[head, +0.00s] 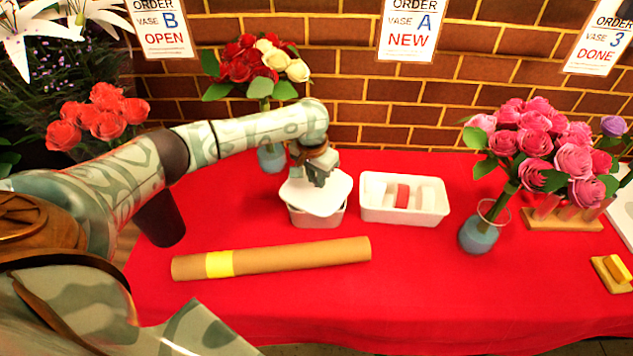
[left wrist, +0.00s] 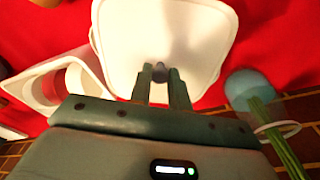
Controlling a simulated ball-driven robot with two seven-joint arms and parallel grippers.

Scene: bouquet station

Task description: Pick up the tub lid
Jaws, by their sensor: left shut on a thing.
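The tub lid (head: 314,191) is a white rounded-square plate with a small grey knob. In the head view it lies over the tub (head: 318,217), a little askew, with the tub's front wall showing below it; I cannot tell whether it touches the rim. My left gripper (head: 321,178) is above the lid. In the left wrist view the fingers (left wrist: 160,76) are shut on the knob of the lid (left wrist: 165,32). My right gripper is in neither view.
A white tray (head: 445,212) with rolls stands just right of the tub. A cardboard tube (head: 300,256) lies in front. A vase of red and cream roses (head: 270,158) stands behind left, and a vase of pink roses (head: 480,236) to the right.

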